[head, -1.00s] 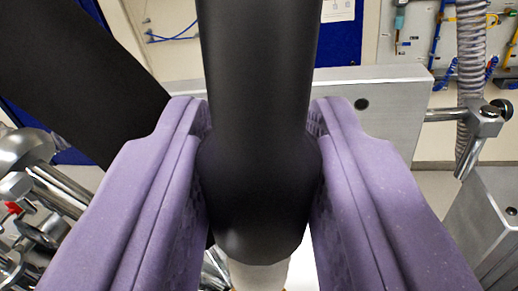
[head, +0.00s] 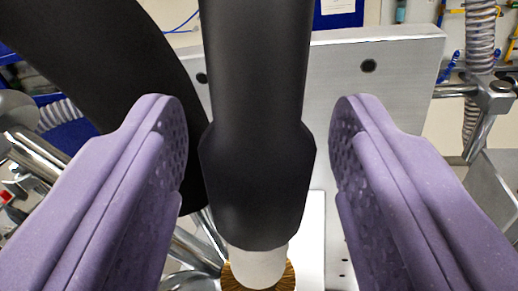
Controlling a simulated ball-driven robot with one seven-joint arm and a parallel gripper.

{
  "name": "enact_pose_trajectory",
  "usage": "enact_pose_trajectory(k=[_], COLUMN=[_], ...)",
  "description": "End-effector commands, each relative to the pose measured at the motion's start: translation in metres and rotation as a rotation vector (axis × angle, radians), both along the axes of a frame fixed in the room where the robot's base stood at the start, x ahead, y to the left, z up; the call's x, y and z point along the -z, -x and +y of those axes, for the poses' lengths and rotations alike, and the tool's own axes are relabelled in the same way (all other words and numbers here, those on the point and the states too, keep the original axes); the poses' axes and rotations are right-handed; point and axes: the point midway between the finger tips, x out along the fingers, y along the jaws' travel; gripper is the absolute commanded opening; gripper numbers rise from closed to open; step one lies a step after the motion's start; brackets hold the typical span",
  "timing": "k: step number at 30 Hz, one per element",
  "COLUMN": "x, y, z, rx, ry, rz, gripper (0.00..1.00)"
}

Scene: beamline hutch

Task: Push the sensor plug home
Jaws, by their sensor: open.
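The sensor plug (head: 257,185) is a black body with a thick black cable running up from it. Its pale lower collar (head: 258,266) meets a ribbed brass-coloured ring (head: 284,278) at the bottom of the view. I cannot tell how deep the plug sits in it. My gripper (head: 258,125) has two purple padded fingers, one on each side of the plug. They are open, with a clear gap to the black body on both sides.
A grey metal plate (head: 375,110) with dark holes stands behind the plug. A second thick black cable (head: 100,60) arcs down on the left. Metal rods and clamps (head: 30,150) crowd the left. A ribbed hose (head: 480,40) and a rod clamp (head: 490,95) are at the right.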

Motion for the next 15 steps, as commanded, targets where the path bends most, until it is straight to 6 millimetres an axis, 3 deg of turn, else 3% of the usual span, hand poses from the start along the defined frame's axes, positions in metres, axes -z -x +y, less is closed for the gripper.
enact_pose_trajectory(k=[9, 15], x=[0.002, 0.001], y=[0.055, 0.073], z=[0.004, 0.006], rx=[0.001, 0.001], ry=[0.003, 0.001], rz=[0.0, 0.001], gripper=[0.54, 0.54])
